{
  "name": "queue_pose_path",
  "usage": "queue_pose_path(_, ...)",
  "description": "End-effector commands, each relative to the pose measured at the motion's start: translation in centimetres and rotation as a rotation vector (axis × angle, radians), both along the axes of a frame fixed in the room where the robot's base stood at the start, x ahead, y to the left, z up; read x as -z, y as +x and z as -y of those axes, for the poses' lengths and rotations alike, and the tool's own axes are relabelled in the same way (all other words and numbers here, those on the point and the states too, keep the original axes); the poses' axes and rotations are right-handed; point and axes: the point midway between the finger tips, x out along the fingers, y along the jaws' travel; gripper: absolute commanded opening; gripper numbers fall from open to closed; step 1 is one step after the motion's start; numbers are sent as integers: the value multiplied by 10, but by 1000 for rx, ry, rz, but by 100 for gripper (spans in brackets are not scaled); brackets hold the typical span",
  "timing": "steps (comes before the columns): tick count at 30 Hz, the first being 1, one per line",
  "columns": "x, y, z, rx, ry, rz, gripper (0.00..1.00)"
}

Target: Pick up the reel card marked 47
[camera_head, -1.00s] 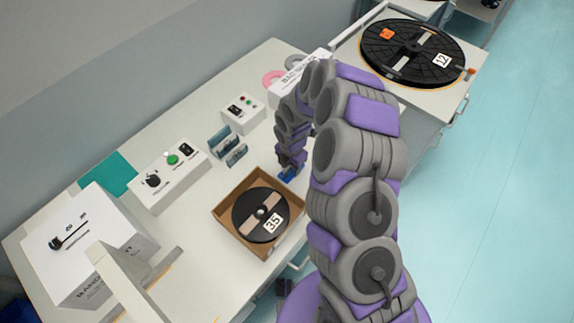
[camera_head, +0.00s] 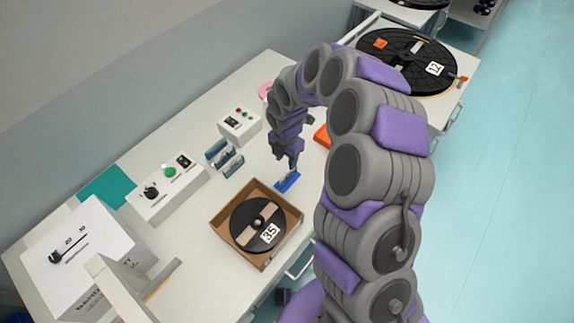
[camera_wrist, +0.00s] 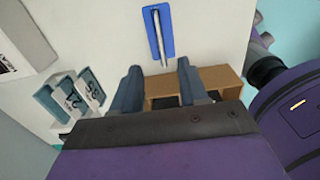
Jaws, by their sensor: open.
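Grey-blue upright cards stand in a small rack (camera_head: 224,158) at mid-table in the head view. The rack also shows at the left of the wrist view (camera_wrist: 76,97), with dark marks on the card faces; I cannot read a 47 there. My gripper (camera_head: 286,160) is open and empty, to the right of the rack and above the table. In the wrist view its two fingers (camera_wrist: 157,78) are apart with nothing between them. A blue piece with a metal bar (camera_wrist: 158,32) lies beyond the fingertips; it is below my gripper in the head view (camera_head: 288,181).
A cardboard box (camera_head: 222,228) holds a black reel marked 35 (camera_head: 244,216). White control boxes (camera_head: 166,189) stand at left and behind. A large black reel marked 12 (camera_head: 405,62) sits at the back right. Bare table lies around the rack.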

Motion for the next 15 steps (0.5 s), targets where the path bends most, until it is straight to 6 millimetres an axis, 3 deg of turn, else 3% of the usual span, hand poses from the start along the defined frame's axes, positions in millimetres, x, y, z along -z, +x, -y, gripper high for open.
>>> queue_pose_path(11, -18, -3, 3, 25, 4, -2, 43)
queue_pose_path(15, -49, -17, 13, 171, 19, -9, 43)
